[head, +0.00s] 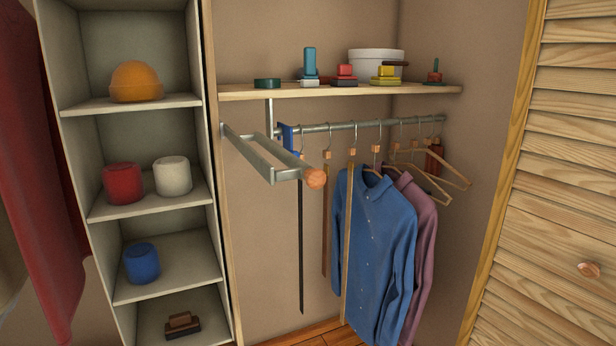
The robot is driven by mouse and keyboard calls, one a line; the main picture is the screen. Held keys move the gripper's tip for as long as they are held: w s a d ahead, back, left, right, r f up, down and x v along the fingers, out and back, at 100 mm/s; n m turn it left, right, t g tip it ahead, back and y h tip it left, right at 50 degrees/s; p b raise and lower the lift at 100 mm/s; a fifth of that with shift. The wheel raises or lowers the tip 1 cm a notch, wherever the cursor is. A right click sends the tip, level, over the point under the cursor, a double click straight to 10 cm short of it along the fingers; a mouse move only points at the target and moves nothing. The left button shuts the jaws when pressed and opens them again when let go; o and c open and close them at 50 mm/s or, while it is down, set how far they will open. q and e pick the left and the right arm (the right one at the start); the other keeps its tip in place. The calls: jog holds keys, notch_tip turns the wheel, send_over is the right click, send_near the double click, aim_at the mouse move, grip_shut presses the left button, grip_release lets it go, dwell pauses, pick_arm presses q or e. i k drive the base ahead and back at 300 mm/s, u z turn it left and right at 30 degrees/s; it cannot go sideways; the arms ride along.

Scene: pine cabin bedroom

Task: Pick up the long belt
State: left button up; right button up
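Three narrow strips that look like belts hang from hooks on the closet rail in the head view. A dark, nearly black belt (301,245) hangs on the left, its top partly behind the pull-out rack. A shorter brown belt (325,225) hangs beside it. A tan belt (347,250) hangs in front of the blue shirt and reaches lowest in the picture. The dark and tan belts both look long; perspective makes their exact lengths hard to compare. Neither of my grippers is in view.
A metal pull-out rack (250,153) with a round wooden end juts forward left of the belts. The blue shirt (375,240) and a mauve shirt (421,225) hang close at right. Shelves (150,103) stand left; a louvered door (560,180) stands right.

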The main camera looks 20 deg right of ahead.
aim_at(352, 152)
jog(key=z, duration=0.05)
jog(key=k, duration=0.25)
jog(key=z, duration=1.4)
jog(key=i, duration=0.7)
